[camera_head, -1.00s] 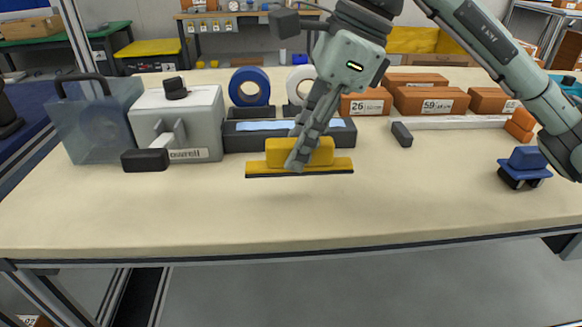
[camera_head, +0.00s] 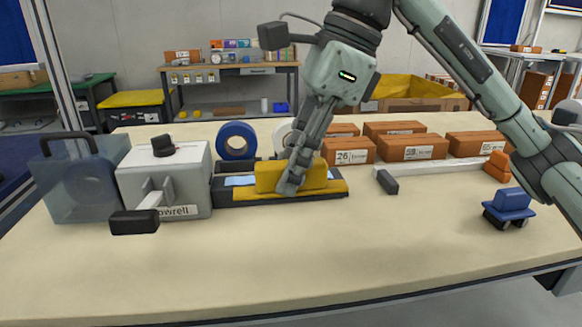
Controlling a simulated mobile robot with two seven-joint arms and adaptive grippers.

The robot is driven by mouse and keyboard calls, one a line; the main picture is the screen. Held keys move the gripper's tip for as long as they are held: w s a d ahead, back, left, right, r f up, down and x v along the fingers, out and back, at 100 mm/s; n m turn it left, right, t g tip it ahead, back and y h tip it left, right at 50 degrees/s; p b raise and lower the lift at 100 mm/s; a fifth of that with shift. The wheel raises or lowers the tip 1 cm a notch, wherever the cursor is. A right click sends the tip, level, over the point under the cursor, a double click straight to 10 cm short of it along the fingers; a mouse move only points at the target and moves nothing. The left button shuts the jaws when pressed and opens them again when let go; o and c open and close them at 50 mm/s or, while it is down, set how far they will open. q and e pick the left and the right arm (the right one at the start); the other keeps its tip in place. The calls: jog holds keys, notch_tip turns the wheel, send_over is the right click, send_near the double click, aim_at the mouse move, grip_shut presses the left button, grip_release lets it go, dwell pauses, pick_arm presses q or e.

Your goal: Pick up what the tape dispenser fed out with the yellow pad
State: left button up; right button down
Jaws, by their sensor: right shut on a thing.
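The pad is over the front of the long dark tray (camera_head: 222,184) beside the tape dispenser (camera_head: 165,180). I cannot tell whether the pad touches the tray. A light blue strip (camera_head: 238,181) shows at the left of the pad, on the tray; the rest is hidden behind the pad. The dispenser is a grey box with a black knob on top and a black-handled lever in front. My left gripper is not in view.
A clear box with a black handle (camera_head: 80,190) stands left of the dispenser. A blue tape roll (camera_head: 237,142) stands behind the tray. The front table is clear.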

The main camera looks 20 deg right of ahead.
jog(key=w+d+r, duration=0.1)
jog(key=w+d, duration=0.2)
jog(key=w, duration=1.1)
jog(key=shift+w+d+f, duration=0.15)
jog(key=shift+f, duration=1.3)
jog(key=shift+w+d+f, duration=0.1)
jog(key=shift+f, duration=1.35)
jog(key=shift+f+b, duration=0.4)
jog(key=shift+f, duration=0.3)
jog(key=shift+r+p, duration=0.55)
jog(key=shift+r, duration=3)
